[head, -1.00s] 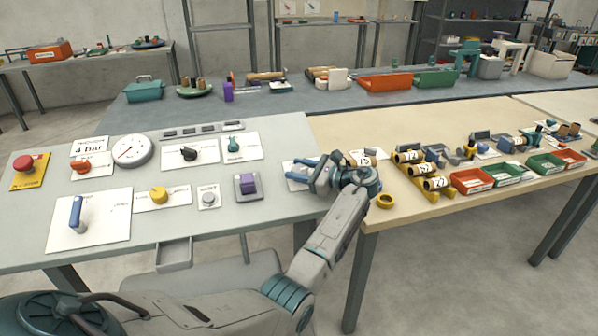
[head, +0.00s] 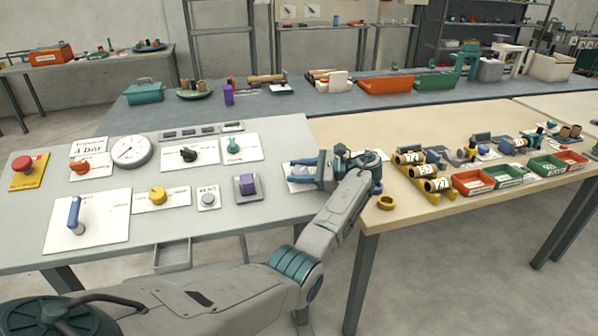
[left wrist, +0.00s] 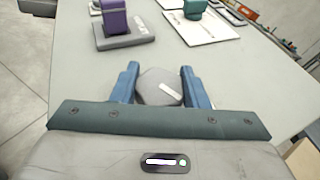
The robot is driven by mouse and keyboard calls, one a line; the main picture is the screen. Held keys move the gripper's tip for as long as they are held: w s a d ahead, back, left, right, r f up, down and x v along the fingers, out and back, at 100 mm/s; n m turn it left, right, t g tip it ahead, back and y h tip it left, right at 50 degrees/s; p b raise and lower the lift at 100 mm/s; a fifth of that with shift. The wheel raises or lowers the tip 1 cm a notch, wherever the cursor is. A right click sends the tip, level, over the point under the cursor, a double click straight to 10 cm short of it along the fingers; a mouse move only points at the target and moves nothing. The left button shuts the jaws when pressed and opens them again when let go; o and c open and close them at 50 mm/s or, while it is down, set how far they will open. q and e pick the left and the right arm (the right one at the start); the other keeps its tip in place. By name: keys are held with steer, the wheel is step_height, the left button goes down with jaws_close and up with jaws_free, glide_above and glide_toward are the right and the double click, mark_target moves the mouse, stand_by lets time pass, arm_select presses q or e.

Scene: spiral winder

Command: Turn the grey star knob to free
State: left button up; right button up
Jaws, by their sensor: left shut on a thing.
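The grey knob (left wrist: 158,86) shows in the left wrist view as a rounded grey cap with a white pointer mark. It sits between the two blue fingers of my left gripper (left wrist: 160,76), which is shut on it. In the head view my left gripper (head: 306,172) is at the right end of the grey panel table, over a white label card (head: 294,187). The knob is mostly hidden there by the fingers, and the card's text cannot be read. My right gripper is not in view.
On the grey panel table (head: 285,140) stand a purple switch (head: 248,185), a teal knob (head: 233,146), a black knob (head: 188,154) and a pressure gauge (head: 131,150). A yellow ring (head: 387,202) and rolls in yellow holders (head: 436,185) are on the wooden table to the right.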

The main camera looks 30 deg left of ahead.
mark_target(305, 172)
arm_select(q)
steer(key=o, duration=0.9)
steer(key=shift+o, duration=0.3)
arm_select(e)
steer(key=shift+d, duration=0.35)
arm_select(q)
steer(key=shift+d, duration=0.1)
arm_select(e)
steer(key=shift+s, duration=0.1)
